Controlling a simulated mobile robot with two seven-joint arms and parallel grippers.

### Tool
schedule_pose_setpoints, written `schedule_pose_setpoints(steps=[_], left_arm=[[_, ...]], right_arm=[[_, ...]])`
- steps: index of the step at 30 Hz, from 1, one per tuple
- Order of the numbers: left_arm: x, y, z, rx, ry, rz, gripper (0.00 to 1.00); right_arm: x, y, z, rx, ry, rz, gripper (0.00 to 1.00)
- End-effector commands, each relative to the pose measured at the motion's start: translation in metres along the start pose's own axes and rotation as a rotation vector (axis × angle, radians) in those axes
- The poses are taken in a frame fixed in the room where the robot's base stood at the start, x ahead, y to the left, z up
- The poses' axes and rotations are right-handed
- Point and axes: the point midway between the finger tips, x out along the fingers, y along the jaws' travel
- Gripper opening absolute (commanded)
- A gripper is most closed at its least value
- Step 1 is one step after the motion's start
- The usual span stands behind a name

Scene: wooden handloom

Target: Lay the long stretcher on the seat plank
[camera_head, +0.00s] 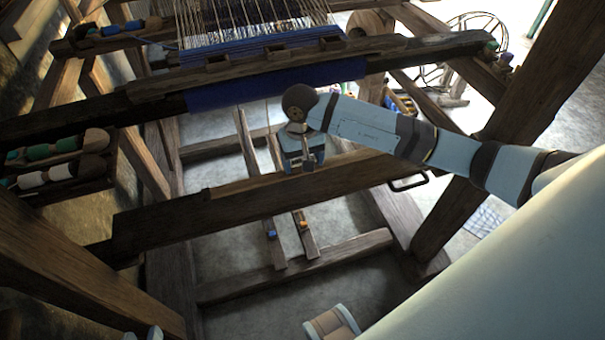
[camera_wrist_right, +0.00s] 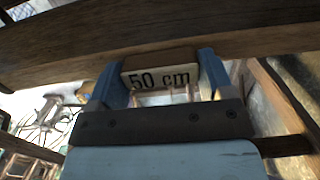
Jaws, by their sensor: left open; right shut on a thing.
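The seat plank (camera_head: 200,215) runs across the head view as a long brown beam. My right arm comes in from the right, and its gripper (camera_head: 302,158) hangs at the plank's far edge. In the right wrist view my right gripper (camera_wrist_right: 160,78) is shut on a block with a brown top and a pale face marked "50 cm", which I take for the long stretcher (camera_wrist_right: 160,58). Its full length is hidden. A wooden beam (camera_wrist_right: 60,50) passes close beyond it. My left gripper (camera_head: 143,333) shows only its pale fingertips at the bottom edge, apart and empty.
The loom's cloth beam (camera_head: 300,60), with blue cloth, crosses behind my right arm. Treadles (camera_head: 262,215) lie below the plank. A bobbin rack (camera_head: 60,165) is at left, and a thick post (camera_head: 530,90) stands at right. The plank's left part is bare.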

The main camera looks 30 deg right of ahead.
Motion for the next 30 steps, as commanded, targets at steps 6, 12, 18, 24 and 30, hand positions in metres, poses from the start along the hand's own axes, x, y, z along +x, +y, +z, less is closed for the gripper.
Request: schedule_pose_setpoints(steps=[6, 12, 18, 24, 30], left_arm=[[0.001, 0.001, 0.002, -0.001, -0.001, 0.003, 0.43], [0.003, 0.001, 0.005, -0.002, 0.002, 0.005, 0.43], [0.001, 0.001, 0.001, -0.004, 0.008, 0.006, 0.43], [0.002, 0.001, 0.003, -0.004, 0.012, 0.006, 0.43], [0.001, 0.001, 0.0, -0.005, 0.015, 0.007, 0.43]], right_arm=[[0.015, -0.001, -0.002, 0.001, 0.001, -0.002, 0.45], [0.046, -0.001, -0.004, 0.001, -0.002, -0.002, 0.45], [0.051, 0.0, -0.005, 0.0, 0.003, -0.001, 0.45], [0.055, 0.0, -0.005, -0.001, 0.002, -0.001, 0.45], [0.055, -0.001, -0.005, -0.001, 0.001, -0.001, 1.0]])
